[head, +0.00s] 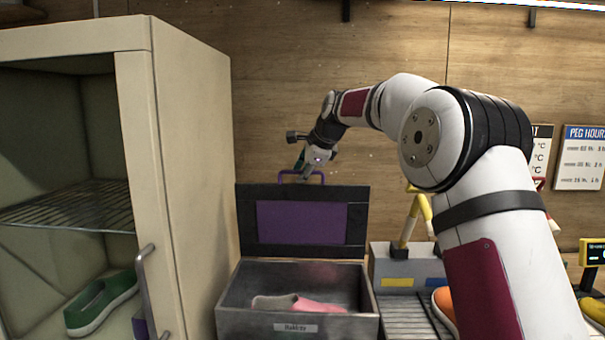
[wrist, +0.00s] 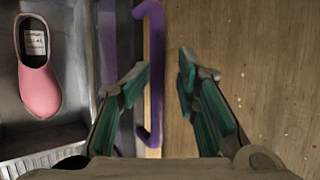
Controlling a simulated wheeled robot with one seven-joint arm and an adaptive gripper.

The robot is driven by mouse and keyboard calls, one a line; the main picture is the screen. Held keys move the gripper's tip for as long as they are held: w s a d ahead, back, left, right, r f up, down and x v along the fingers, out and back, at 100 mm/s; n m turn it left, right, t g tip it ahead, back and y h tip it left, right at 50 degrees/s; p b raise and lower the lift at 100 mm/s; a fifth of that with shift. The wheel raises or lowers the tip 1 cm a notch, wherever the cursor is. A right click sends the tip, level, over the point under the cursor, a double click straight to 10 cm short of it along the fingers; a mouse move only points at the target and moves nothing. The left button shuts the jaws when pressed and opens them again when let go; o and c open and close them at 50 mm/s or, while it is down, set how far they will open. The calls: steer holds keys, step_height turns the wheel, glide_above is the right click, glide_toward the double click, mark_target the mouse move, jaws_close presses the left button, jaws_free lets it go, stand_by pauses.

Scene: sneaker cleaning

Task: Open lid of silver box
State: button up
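The silver box (head: 231,322) stands below my arm in the head view, with a pink shoe (head: 310,305) inside. Its lid (head: 250,246), dark with a purple panel, is upright at the back of the box. A purple handle (head: 301,173) tops the lid. My gripper (head: 305,168) is at the handle in the head view. In the wrist view the purple handle (wrist: 155,75) runs between the fingers of my gripper (wrist: 166,75), which are spread apart. The left finger is close to the handle; I cannot tell whether it touches. The pink shoe (wrist: 39,85) also shows there.
A cream cabinet (head: 190,170) with a wire rack and a green shoe (head: 103,302) stands open at the left. A grey unit (head: 385,265) with a yellow frame and an orange shoe (head: 443,303) stands right of the box. A wooden wall (head: 270,90) is behind.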

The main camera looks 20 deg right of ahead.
steer(key=v, duration=1.2)
steer(key=shift+s, duration=0.1)
steer(key=s+a+f+n+g+h, duration=0.15)
steer(key=s+n, duration=0.35)
steer(key=s, duration=0.6)
steer(key=s+a+f+n, duration=0.3)
steer(key=s+n, duration=0.2)
steer(key=s, duration=0.6)
steer(key=s+f+n+g, duration=0.1)
steer(key=s+f+n, duration=0.4)
steer(key=s, duration=0.6)
steer(key=s+f+n+g, duration=0.1)
steer(key=s+f+n, duration=0.4)
steer(key=s+f, duration=0.5)
steer(key=shift+s+d+h, duration=0.25)
steer(key=shift+s+h, duration=0.2)
steer(key=shift+s, duration=0.7)
steer(key=shift+r, duration=0.1)
